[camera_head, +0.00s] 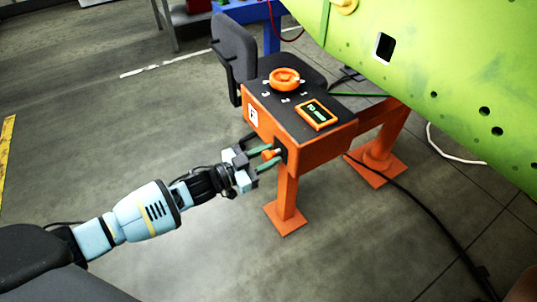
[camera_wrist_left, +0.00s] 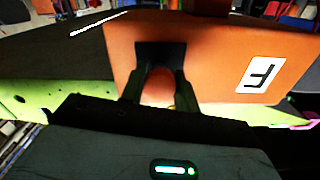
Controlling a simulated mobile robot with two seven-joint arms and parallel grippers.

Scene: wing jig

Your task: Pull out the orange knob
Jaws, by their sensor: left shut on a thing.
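The orange knob (camera_head: 269,154) sticks out from a dark plate (camera_head: 281,151) on the side of the orange control box (camera_head: 323,151). My left gripper (camera_head: 268,156) reaches in from the left, with one green finger on each side of the knob, shut on it. In the left wrist view, the knob (camera_wrist_left: 160,84) shows between the two dark fingers of my left gripper (camera_wrist_left: 160,92), in front of the orange box face. The fingers hide part of the knob. My right gripper is not in view.
The box top carries an orange dial (camera_head: 285,79) with numbers and a small display (camera_head: 317,114). A label with the letter F (camera_head: 253,116) is on its side. A grey chair (camera_head: 235,50) stands behind. A large green panel (camera_head: 440,75) hangs at right. Black cable crosses the floor.

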